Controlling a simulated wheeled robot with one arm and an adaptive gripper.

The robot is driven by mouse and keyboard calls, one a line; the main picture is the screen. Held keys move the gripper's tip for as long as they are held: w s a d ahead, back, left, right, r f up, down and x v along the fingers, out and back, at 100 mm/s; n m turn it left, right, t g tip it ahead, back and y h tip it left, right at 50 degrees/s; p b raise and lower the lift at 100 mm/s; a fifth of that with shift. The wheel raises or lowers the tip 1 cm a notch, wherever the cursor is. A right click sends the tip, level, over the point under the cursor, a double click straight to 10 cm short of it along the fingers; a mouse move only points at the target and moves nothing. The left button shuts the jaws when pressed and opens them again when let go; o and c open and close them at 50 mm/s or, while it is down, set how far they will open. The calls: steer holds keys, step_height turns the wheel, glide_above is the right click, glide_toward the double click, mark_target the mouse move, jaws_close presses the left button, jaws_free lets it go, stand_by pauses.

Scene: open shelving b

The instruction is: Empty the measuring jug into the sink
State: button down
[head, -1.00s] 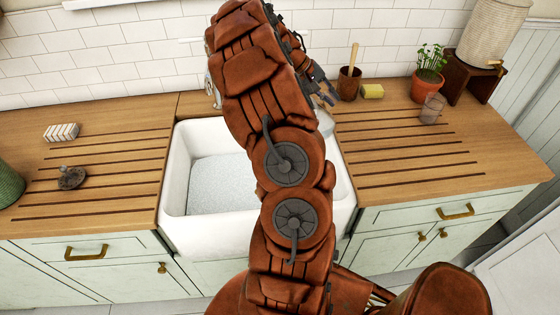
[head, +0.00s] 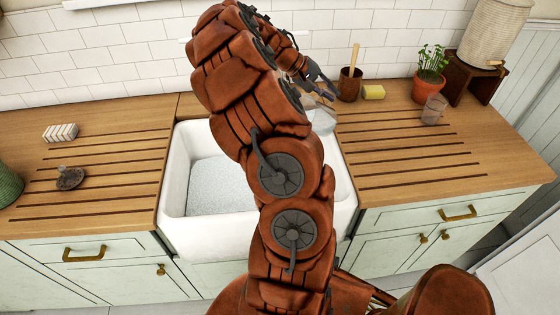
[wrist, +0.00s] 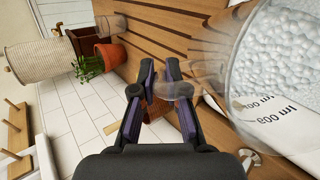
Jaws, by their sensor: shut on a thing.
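The clear measuring jug (wrist: 250,85) fills the right side of the wrist view. It holds white granular beads, and 600 ml markings show on its side. My gripper (wrist: 174,80) is shut on the jug's handle, and the handle lies between its dark fingertips. In the head view my gripper (head: 320,82) is at the back right of the sink, partly behind my arm. Part of the jug (head: 322,122) shows there over the sink's right rim. The jug looks tilted, but how far I cannot tell. The white sink (head: 174,200) has a pale speckled surface inside; my arm hides its right part.
A brown pot with a wooden handle (head: 350,84), a yellow sponge (head: 374,92), a potted plant (head: 428,88) and a glass (head: 433,110) stand on the right counter. A striped block (head: 60,132) and a dark stone-like object (head: 70,178) are on the left. The grooved counter's front right is clear.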

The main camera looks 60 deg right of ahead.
mark_target(325, 109)
steer(key=shift+w+a+r+h+b, duration=0.1)
steer(key=shift+a+r+h+b, duration=0.1)
steer(key=shift+r+h+b, duration=0.2)
steer(key=shift+w+a+r+m+g+h+b, duration=0.15)
steer(key=shift+a+g+h+b, duration=0.2)
steer(key=shift+b, duration=0.2)
steer(key=shift+w+a+r+m+g+h+b, duration=0.15)
steer(key=shift+a+g+h+b, duration=0.15)
steer(key=shift+b, duration=0.2)
stand_by(1.7)
steer(key=shift+w+a+r+m+g+h+b, duration=0.15)
steer(key=shift+w+a+r+g+h+b, duration=0.2)
steer(key=shift+b, duration=0.5)
steer(key=shift+w+a+r+m+g+h+b, duration=0.1)
steer(key=shift+a+r+m+g+b, duration=0.1)
steer(key=shift+a+r+b, duration=0.45)
stand_by(0.9)
steer(key=shift+g+h, duration=0.4)
steer(key=shift+h, duration=0.3)
steer(key=shift+w+a+f+b, duration=0.25)
steer(key=shift+a+f+b, duration=0.2)
steer(key=shift+f+b, duration=0.8)
steer(key=shift+w+a+f+b, duration=0.35)
steer(key=shift+f+b, duration=0.65)
steer(key=shift+b, duration=0.6)
steer(key=shift+w+a+f+b, duration=0.2)
steer(key=shift+a+f+b, duration=0.3)
steer(key=shift+f+b, duration=0.75)
steer(key=shift+a+r, duration=0.15)
steer(key=shift+r, duration=0.1)
